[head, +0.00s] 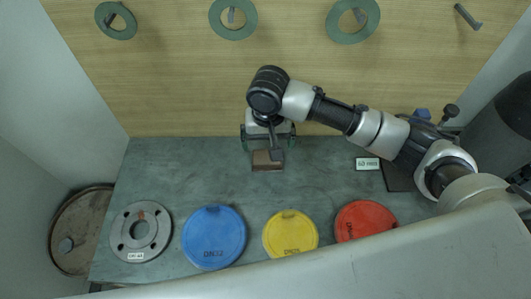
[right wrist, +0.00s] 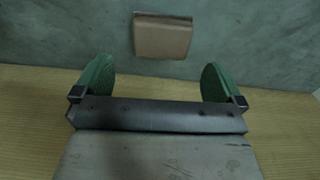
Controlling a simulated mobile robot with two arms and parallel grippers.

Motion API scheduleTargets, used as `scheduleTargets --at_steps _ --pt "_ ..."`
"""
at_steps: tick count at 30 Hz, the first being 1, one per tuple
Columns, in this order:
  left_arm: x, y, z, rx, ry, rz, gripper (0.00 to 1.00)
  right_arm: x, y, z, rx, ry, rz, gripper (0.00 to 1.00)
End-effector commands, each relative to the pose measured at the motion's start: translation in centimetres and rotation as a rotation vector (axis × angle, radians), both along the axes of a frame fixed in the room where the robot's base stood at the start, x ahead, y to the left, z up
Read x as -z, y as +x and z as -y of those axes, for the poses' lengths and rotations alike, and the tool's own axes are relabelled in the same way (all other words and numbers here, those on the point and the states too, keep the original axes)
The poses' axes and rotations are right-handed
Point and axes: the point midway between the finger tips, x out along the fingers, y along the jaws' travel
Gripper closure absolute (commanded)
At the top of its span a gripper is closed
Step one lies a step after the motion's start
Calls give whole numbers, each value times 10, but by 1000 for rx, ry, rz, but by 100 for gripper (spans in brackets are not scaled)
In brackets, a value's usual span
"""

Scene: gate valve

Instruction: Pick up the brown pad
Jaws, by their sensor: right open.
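The brown pad (head: 267,160) is a small block lying on the grey-green bench top near its back edge, in the middle of the head view. In the right wrist view the brown pad (right wrist: 162,36) shows whole, ahead of the fingers and centred between them. My right gripper (head: 268,140) is above and just behind the pad, pointing down. Its two green-padded fingers are spread wide with nothing between them in the right wrist view (right wrist: 158,82). It is apart from the pad. My left gripper is not in view.
On the bench (head: 330,190) lie a grey flange (head: 129,247) and blue (head: 214,238), yellow (head: 290,235) and red (head: 366,219) discs. A "60 mm" label (head: 367,164) lies to the right. Green rings (head: 233,18) hang on the wooden wall (head: 180,80) behind.

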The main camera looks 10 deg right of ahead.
Motion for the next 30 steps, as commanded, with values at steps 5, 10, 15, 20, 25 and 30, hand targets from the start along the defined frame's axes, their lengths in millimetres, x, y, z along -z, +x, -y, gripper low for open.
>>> scheduleTargets --at_steps 5,10,15,20,25,30 --pt "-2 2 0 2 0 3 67 17 0 0 1 0 1 0" --pt "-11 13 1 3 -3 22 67 33 -1 -1 1 -3 -1 0" --pt "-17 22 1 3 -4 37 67 59 -2 -2 1 -2 -1 0" --pt "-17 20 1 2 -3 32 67 70 -1 -2 0 -1 2 0" --pt "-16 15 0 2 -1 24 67 70 -1 -2 0 0 2 0" --pt "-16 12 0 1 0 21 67 69 -1 -3 0 0 2 24"
